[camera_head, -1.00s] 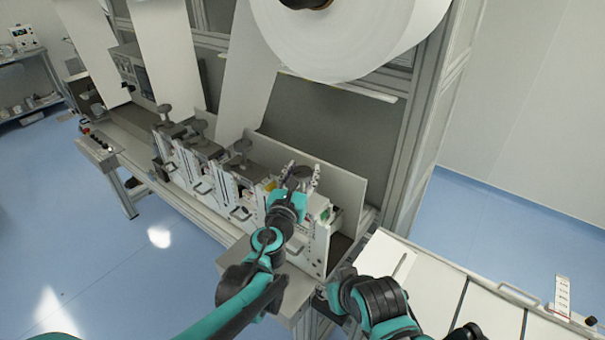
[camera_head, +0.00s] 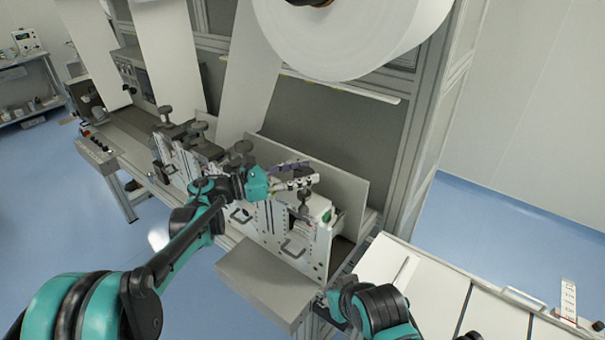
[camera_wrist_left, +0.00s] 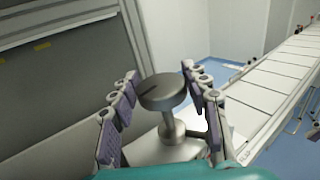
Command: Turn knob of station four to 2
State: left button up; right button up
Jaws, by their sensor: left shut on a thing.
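The station at the right end of the row (camera_head: 318,245), the fourth from the left, has a round grey knob (camera_wrist_left: 168,93) on a thick stem. My left gripper (camera_head: 311,171) is shut on this knob, with one finger on each side, as the left wrist view shows (camera_wrist_left: 160,72). A dark line marks the knob's top. In the head view the fingers point right and mostly hide the knob's head; its stem (camera_head: 304,200) shows below. No readable scale shows at the knob. My right forearm shows at the bottom, but its gripper is out of view.
Several similar knobs stand to the left, the nearest at the third station (camera_head: 241,147). A large white roll (camera_head: 350,40) hangs above. A pale panel (camera_head: 345,190) stands behind the station. A white conveyor (camera_head: 440,290) runs off at the right. Blue floor is clear in front.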

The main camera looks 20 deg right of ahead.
pick_arm(q)
jog(key=m+g, duration=0.1)
jog(key=g, duration=0.1)
jog(key=m+g, duration=0.2)
jog(key=g, duration=0.1)
jog(key=shift+w+d+m+g+p, duration=0.1)
jog(key=shift+m+g+p, duration=0.2)
jog(key=shift+f+m+g+y+p, duration=0.1)
jog(key=shift+m+g+y+p, duration=0.15)
jog(key=shift+m+g+y, duration=0.65)
jog(key=shift+f+m+g+y+p, duration=0.1)
jog(key=shift+m+g+y+p, duration=0.15)
jog(key=shift+m+g, duration=0.7)
jog(key=shift+n+g, duration=0.25)
jog(key=shift+g, duration=0.3)
jog(key=o, duration=1.2)
jog(key=shift+d, duration=0.2)
jog(key=shift+a+r, duration=0.1)
jog(key=v, duration=0.7)
jog(key=shift+a, duration=0.15)
